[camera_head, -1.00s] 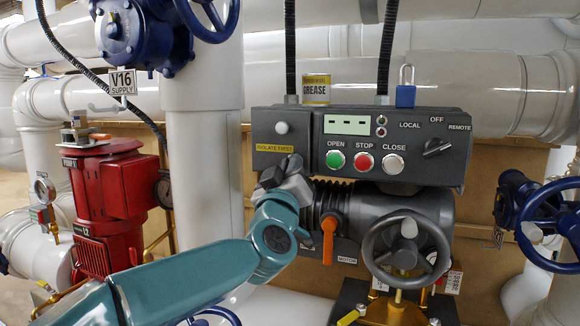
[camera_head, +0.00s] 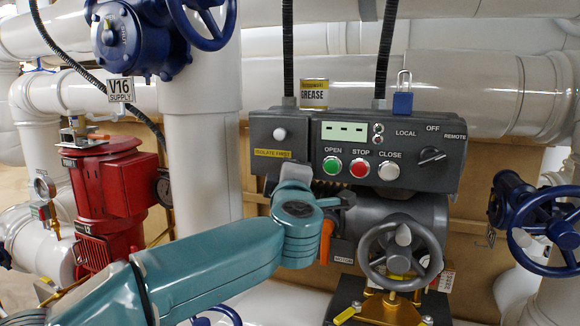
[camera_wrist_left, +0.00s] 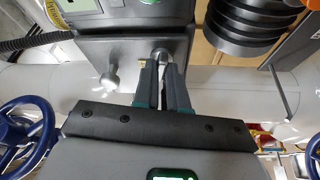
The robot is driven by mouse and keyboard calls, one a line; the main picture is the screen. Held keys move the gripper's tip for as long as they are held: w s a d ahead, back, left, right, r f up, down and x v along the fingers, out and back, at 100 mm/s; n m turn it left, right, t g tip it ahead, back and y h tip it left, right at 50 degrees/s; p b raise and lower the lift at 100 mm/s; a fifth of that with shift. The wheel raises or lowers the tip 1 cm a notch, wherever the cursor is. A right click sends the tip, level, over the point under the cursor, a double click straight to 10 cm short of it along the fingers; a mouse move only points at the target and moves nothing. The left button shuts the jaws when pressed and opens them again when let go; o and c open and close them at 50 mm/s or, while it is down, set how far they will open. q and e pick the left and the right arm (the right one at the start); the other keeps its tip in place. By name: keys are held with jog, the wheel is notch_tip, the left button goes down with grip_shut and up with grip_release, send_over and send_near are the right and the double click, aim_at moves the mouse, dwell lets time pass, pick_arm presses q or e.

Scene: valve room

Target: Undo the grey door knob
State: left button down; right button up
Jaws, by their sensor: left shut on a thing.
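My left gripper (camera_wrist_left: 161,82) is shut on a small round-ended grey knob (camera_wrist_left: 160,55) at the edge of a dark grey panel (camera_wrist_left: 130,47) in the left wrist view. I take this for the door knob. A second, lighter grey knob (camera_wrist_left: 110,80) stands apart, left of the fingers. In the head view my teal left arm reaches to the lower edge of the dark control box (camera_head: 385,118), left of the handwheel. Its wrist hides the fingertips and the held knob there. My right gripper is not in view.
An orange lever (camera_head: 326,240) is close right of my left wrist, partly hidden. A grey handwheel (camera_head: 401,252) is further right. The box carries buttons, a padlock (camera_head: 402,102) and a grease can (camera_head: 314,93). A red actuator (camera_head: 105,190) stands left; black bellows (camera_wrist_left: 245,25) are near the gripper.

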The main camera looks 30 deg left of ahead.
pick_arm(q)
jog(key=shift+r+n+g+p, duration=0.3)
jog(key=shift+n, duration=0.7)
jog(key=c, duration=1.2)
grip_release()
jog(key=shift+f, duration=0.1)
jog(key=shift+a+f, duration=0.1)
jog(key=b+v, duration=0.4)
jog(key=v, duration=1.2)
jog(key=shift+s, duration=0.1)
